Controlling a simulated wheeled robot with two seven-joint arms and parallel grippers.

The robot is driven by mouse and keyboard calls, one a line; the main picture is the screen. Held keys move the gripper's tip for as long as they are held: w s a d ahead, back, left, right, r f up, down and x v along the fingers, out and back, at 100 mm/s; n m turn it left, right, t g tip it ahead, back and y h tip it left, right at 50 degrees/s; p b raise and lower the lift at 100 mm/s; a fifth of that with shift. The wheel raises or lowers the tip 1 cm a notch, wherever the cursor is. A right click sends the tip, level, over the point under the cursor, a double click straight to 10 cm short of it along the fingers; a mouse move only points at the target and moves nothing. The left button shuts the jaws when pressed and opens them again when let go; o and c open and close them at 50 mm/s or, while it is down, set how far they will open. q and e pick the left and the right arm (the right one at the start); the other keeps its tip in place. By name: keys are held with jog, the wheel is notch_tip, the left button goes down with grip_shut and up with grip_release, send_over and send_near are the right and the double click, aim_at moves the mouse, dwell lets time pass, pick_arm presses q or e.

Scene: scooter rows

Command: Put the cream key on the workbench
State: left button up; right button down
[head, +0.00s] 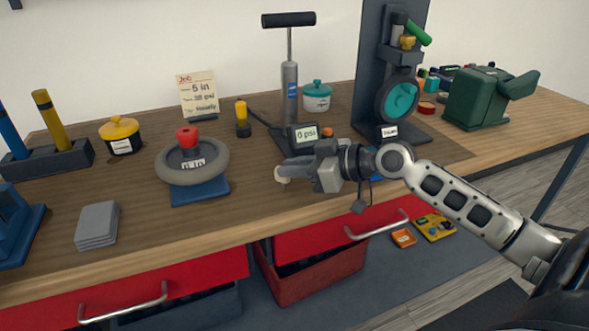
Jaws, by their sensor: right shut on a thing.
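The wooden workbench (262,215) runs across the view. My right gripper (290,171) reaches in from the right over the bench's front middle, with its fingers pointing left. It is shut on a small cream thing, the cream key (280,175), which shows at the fingertips. Most of the key is hidden by the fingers. I cannot tell whether the key touches the bench top. My left gripper is not in view.
A grey wheel on a blue stand (200,190) stands left of my gripper. A pump (289,90) with its gauge (306,135) stands behind. Grey plates (97,225) lie at left. Red drawers (340,235) stand open below. Bench between wheel and gripper is clear.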

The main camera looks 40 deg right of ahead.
jog(key=shift+f, duration=0.35)
jog(key=c, duration=1.4)
grip_release()
jog(key=v, duration=1.2)
jog(key=shift+b, duration=0.4)
